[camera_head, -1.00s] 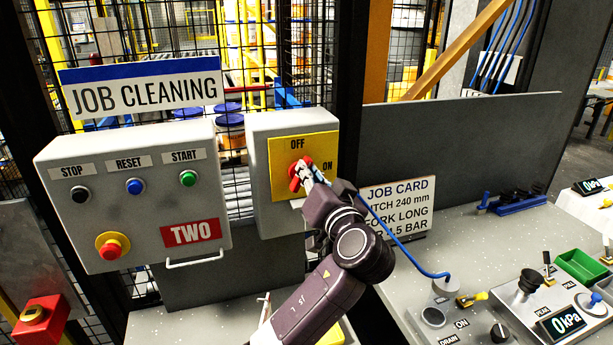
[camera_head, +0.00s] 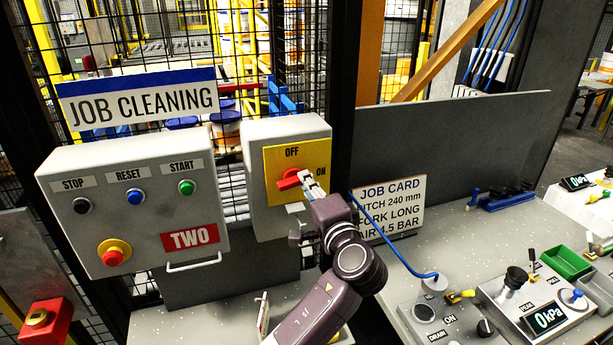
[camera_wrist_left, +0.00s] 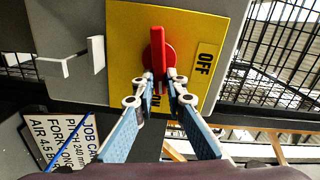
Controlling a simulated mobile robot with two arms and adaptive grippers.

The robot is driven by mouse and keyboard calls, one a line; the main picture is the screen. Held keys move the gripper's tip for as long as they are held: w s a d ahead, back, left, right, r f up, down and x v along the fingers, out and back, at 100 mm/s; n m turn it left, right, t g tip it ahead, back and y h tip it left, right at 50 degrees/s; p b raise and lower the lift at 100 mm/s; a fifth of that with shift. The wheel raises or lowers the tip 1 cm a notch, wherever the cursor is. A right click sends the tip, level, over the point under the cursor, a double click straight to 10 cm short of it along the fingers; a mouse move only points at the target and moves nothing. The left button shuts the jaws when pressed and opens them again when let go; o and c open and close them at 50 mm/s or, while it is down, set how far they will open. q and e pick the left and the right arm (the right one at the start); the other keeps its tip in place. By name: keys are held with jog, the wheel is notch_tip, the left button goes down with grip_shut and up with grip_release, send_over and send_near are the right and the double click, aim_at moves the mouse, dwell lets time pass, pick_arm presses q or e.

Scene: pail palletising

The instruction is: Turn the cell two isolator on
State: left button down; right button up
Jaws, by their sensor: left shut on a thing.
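The cell two isolator is a grey box (camera_head: 255,150) with a yellow plate (camera_head: 283,158) marked OFF at the top and ON at the right. Its red handle (camera_head: 287,181) lies nearly level, with one end toward ON. My left gripper (camera_head: 308,182) reaches it from the lower right. In the left wrist view the red handle (camera_wrist_left: 158,50) has its near end between the two fingertips (camera_wrist_left: 162,88), which are shut on it. The fingers partly cover the word ON there. My right gripper is not in view.
The grey control box marked TWO (camera_head: 130,205) is to the left, with STOP, RESET and START buttons and a red emergency button (camera_head: 113,257). A job card (camera_head: 391,205) stands to the right. A mesh fence is behind. A bench with gauges (camera_head: 545,318) is at right.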

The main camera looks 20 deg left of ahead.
pick_arm(q)
jog(key=shift+d+f+m+p, duration=0.1)
jog(key=shift+f+m+p, duration=0.15)
jog(key=shift+m+p, duration=0.6)
jog(key=shift+f+m+b, duration=0.1)
jog(key=shift+m+b, duration=0.2)
jog(key=shift+m, duration=0.05)
jog(key=c, duration=2)
grip_release()
jog(key=shift+o, duration=0.2)
jog(key=shift+s, duration=0.1)
jog(key=v, duration=0.7)
jog(key=shift+d, duration=0.15)
jog(key=shift+s, duration=0.1)
